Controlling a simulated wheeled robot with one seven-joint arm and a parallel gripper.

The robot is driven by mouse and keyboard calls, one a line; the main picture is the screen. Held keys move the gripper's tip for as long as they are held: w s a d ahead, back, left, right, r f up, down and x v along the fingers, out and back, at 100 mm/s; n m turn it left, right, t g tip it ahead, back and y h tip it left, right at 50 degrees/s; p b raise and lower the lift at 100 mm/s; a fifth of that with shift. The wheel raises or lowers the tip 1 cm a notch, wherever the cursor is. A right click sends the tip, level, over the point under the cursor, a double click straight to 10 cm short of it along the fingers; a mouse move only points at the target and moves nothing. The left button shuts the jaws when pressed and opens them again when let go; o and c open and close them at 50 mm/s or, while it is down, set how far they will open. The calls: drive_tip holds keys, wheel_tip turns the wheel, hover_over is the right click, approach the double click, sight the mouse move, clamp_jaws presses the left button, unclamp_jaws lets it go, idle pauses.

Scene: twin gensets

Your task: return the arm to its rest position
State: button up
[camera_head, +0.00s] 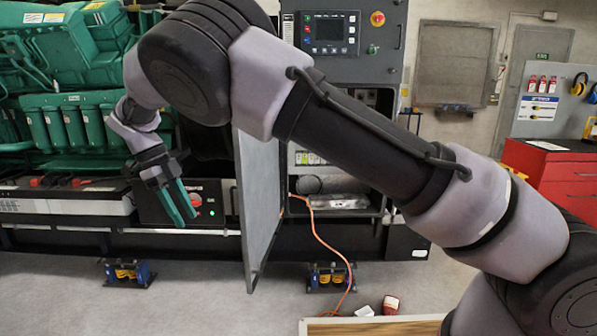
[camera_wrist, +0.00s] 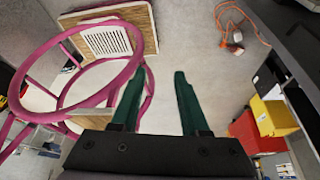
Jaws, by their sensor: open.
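My gripper (camera_head: 181,203) is at the left in the head view, pointing down with teal fingers. It hangs in front of the green genset (camera_head: 75,125), near a dark box with a red knob (camera_head: 195,199). My arm reaches across the picture from the lower right to the upper left. In the wrist view my gripper (camera_wrist: 158,95) shows two dark green fingers spread apart, with only grey floor between them. It holds nothing.
An open grey cabinet door (camera_head: 258,200) hangs right of my gripper. An orange cable (camera_head: 325,245) runs to the floor. A red tool cabinet (camera_head: 555,175) stands right. The wrist view shows magenta rails (camera_wrist: 143,45) at left and a yellow bin (camera_wrist: 272,117) at right.

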drive_tip(key=w+d+r+n+y, duration=0.1)
drive_tip(key=w+d+r+y, duration=0.1)
drive_tip(key=w+d+r, duration=0.4)
drive_tip(key=w+d+r+n+g+y, duration=0.1)
drive_tip(key=w+d+r+n, duration=0.15)
drive_tip(key=d, duration=0.55)
drive_tip(key=w+d+r+n+y, duration=0.1)
drive_tip(key=w+d+r+y, duration=0.15)
drive_tip(key=d+r, duration=0.4)
drive_tip(key=s+d+r+n+t+y, duration=0.15)
drive_tip(key=d+r, duration=0.25)
drive_tip(key=d, duration=0.4)
drive_tip(key=s+d+r+n+t+y, duration=0.1)
drive_tip(key=d+r+n, duration=0.15)
drive_tip(key=d, duration=0.55)
drive_tip(key=s+d+r+n+t+h, duration=0.1)
drive_tip(key=s+d+n+t, duration=0.5)
drive_tip(key=s+d, duration=0.8)
drive_tip(key=shift+s+d+r+n+t+h, duration=0.4)
drive_tip(key=shift+r+n, duration=0.25)
drive_tip(key=shift+n, duration=0.3)
